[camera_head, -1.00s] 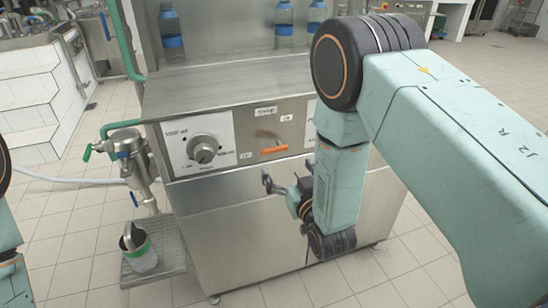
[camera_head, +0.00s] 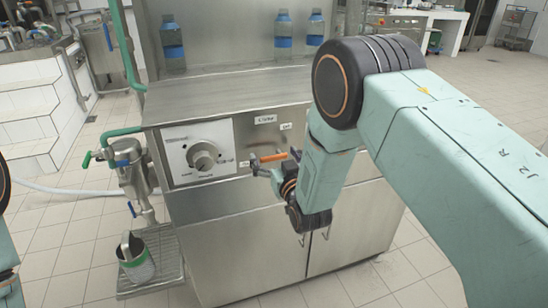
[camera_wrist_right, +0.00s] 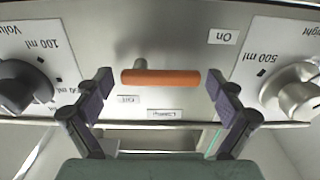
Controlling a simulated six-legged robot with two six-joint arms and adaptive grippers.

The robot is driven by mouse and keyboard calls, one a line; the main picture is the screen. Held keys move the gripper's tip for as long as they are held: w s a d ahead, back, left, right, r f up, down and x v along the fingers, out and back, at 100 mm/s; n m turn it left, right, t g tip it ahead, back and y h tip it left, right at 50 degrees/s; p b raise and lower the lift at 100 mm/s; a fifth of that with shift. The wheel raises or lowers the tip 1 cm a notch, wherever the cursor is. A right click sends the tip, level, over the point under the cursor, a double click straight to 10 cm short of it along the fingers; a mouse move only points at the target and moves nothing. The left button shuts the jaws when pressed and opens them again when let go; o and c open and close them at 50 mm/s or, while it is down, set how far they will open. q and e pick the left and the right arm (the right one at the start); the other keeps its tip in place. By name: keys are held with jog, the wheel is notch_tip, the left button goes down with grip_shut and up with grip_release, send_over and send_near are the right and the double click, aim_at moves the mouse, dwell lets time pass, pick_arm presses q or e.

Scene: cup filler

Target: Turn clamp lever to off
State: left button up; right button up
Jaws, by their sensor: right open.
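The clamp lever is an orange handle (camera_head: 274,156) on the machine's front panel, to the right of a dial; it lies about level. It also shows in the right wrist view (camera_wrist_right: 160,77). In that upside-down view, an "Off" label (camera_wrist_right: 128,99) and an "On" label (camera_wrist_right: 223,36) sit near it. My right gripper (camera_head: 272,164) is open at the lever. In the wrist view its fingers (camera_wrist_right: 160,87) stand one beyond each end of the handle, with small gaps. I cannot tell how deep they reach. My left gripper is out of view.
Blue-banded bottles (camera_head: 172,45) stand at the back of the machine. A metal cup (camera_head: 136,262) stands on a drip tray (camera_head: 170,266) at lower left.

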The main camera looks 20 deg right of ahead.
jog(key=shift+c, duration=0.5)
jog(key=c, duration=1.1)
jog(key=shift+m, duration=0.3)
jog(key=m+p, duration=0.1)
jog(key=r+m, duration=0.1)
jog(key=m, duration=0.1)
jog(key=shift+d+m+p, duration=0.15)
jog(key=shift+m+p, duration=0.15)
jog(key=shift+p, duration=0.1)
jog(key=m, duration=0.2)
jog(key=m+p, duration=0.1)
jog(key=m, duration=0.1)
jog(key=shift+d+r+m, duration=0.2)
jog(key=shift+d+m, duration=0.1)
jog(key=shift+d, duration=0.05)
jog(key=m, duration=0.2)
jog(key=d+m+p, duration=0.1)
jog(key=m, duration=0.6)
jog(key=shift+d, duration=0.35)
